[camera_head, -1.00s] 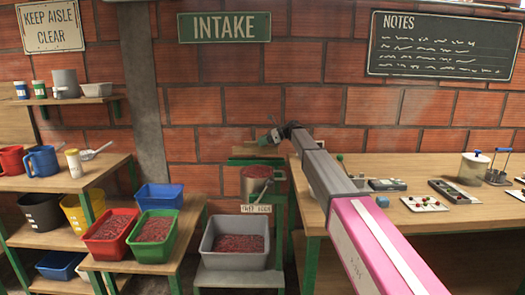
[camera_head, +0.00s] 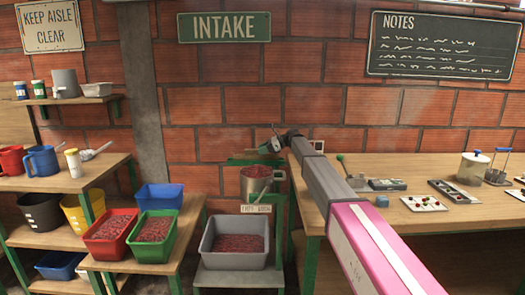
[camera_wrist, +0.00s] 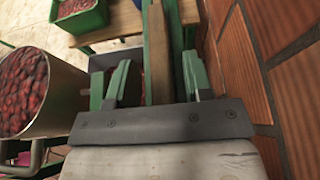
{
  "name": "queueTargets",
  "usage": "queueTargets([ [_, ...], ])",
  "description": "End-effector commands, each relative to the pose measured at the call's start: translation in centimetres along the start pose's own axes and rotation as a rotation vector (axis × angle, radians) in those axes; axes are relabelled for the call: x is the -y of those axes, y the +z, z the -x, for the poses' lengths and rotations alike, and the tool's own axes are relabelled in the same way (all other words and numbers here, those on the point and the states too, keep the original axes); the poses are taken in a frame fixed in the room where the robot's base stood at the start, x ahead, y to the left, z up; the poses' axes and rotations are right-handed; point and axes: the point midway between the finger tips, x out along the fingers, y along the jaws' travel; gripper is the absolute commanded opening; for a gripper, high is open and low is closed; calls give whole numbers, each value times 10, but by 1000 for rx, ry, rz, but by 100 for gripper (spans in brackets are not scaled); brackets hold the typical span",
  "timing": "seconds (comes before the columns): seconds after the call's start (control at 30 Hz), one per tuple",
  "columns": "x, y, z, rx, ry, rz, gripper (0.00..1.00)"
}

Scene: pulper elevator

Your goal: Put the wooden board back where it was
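My gripper (camera_wrist: 157,85) is open, with its two green fingers apart. In the wrist view a narrow brown wooden strip (camera_wrist: 157,50) runs away from me between the fingers, with a gap visible on each side. It looks like the wooden board seen nearly edge-on, but I cannot be sure. In the head view my gripper (camera_head: 270,145) is small, just above the green stand (camera_head: 237,162) by the brick wall. The board cannot be made out clearly there.
A metal pot of red cherries (camera_head: 257,181) stands under the gripper; it fills the left of the wrist view (camera_wrist: 62,95). A grey bin (camera_head: 207,236) stands below. The brick wall (camera_wrist: 245,75) is close on the right. A workbench (camera_head: 450,215) stands right.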

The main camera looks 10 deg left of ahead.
Motion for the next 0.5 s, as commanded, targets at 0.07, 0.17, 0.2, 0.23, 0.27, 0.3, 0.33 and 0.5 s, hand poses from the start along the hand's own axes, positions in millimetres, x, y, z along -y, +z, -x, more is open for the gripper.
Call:
queueTargets([
  [0.07, 0, 0, 0, 0, 0, 0, 46],
  [0.17, 0, 0, 0, 0, 0, 0, 46],
  [0.2, 0, 1, 0, 0, 0, 0, 46],
  [0.23, 0, 1, 1, 0, 0, 0, 46],
  [0.27, 0, 2, 1, 0, 0, 0, 46],
  [0.3, 0, 3, 3, 0, 0, 0, 46],
  [0.33, 0, 2, 5, 0, 0, -1, 46],
  [0.5, 0, 2, 25, 0, -2, -1, 46],
])
